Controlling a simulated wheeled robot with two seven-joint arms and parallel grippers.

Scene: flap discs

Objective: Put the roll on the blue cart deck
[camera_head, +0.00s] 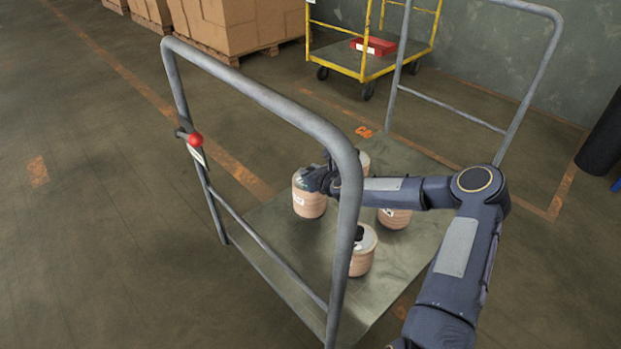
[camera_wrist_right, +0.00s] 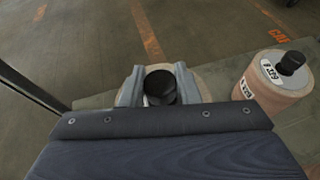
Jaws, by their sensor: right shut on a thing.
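My right gripper (camera_head: 322,179) is shut on the black knob (camera_wrist_right: 160,86) of a beige roll (camera_head: 308,205). In the right wrist view the two grey fingers stand either side of the knob, and the roll's body is mostly hidden below them. The roll looks upright, over or on the grey-green deck (camera_head: 270,238) of a cart with grey tube handles; I cannot tell if it touches the deck. No plainly blue deck shows. My left gripper is out of view.
Other beige rolls stand on the deck: one in front (camera_head: 362,255), one under my arm (camera_head: 394,219), one behind. The cart's near handle (camera_head: 258,93) rises in front. A yellow cart (camera_head: 340,60) with a red box (camera_head: 373,46) and stacked cartons (camera_head: 235,22) stand behind.

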